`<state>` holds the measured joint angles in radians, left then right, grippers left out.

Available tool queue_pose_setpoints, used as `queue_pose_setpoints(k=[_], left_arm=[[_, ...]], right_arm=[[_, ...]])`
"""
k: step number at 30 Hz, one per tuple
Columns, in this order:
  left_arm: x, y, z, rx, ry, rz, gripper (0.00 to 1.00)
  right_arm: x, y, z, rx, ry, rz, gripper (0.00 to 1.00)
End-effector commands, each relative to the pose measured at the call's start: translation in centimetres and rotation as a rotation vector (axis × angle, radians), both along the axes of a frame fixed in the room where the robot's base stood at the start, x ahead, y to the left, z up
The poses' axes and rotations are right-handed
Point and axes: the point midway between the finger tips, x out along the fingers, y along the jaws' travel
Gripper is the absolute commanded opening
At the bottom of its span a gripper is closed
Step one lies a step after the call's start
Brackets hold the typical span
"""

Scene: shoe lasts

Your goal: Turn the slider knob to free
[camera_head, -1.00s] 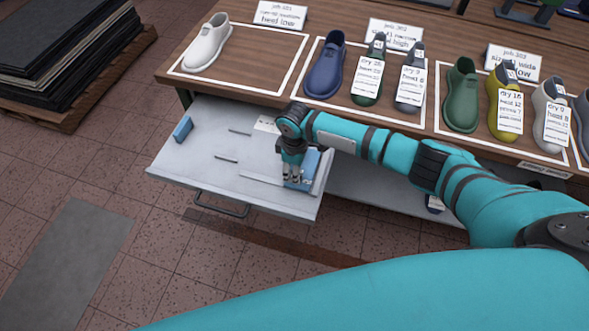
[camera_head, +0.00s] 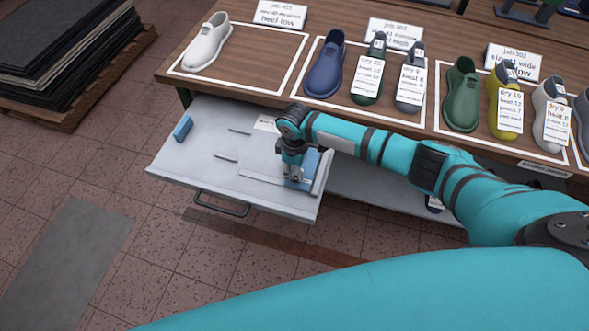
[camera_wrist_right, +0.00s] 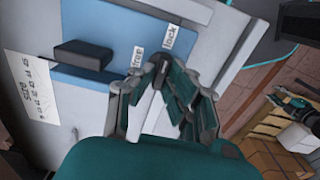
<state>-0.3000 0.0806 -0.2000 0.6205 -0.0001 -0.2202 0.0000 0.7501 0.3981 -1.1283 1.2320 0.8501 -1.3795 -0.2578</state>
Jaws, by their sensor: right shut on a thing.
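A blue slider block (camera_head: 311,162) sits at the right end of the open drawer (camera_head: 205,150). It also shows in the right wrist view (camera_wrist_right: 112,75), with a raised black block (camera_wrist_right: 80,52) on it. White labels there read "free" (camera_wrist_right: 138,59) and "lock" (camera_wrist_right: 171,38). A small dark knob (camera_wrist_right: 161,64) stands just below the labels, mostly hidden by the fingers. My right gripper (camera_head: 294,182) points down over the slider. In the wrist view its fingers (camera_wrist_right: 162,82) are shut on the knob. My left gripper is not in view.
A small blue block (camera_head: 183,128) stands at the drawer's left end. A printed size card (camera_wrist_right: 31,87) lies beside the slider. The wooden table (camera_head: 285,60) above the drawer bears several shoe lasts with tags and job cards. Stacked dark sheets (camera_head: 60,40) stand at left.

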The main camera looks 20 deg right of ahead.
Motion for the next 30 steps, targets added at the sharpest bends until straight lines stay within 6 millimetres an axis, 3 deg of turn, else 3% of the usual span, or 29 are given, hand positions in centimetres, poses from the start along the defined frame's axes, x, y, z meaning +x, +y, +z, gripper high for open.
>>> queue_pose_setpoints(k=[11, 30], left_arm=[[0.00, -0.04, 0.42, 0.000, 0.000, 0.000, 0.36], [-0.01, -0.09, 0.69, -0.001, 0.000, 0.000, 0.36]], right_arm=[[-0.07, 0.09, 0.10, 0.002, 0.000, 0.195, 0.00], [-0.21, 0.10, 0.10, 0.001, -0.003, 0.798, 0.00]])
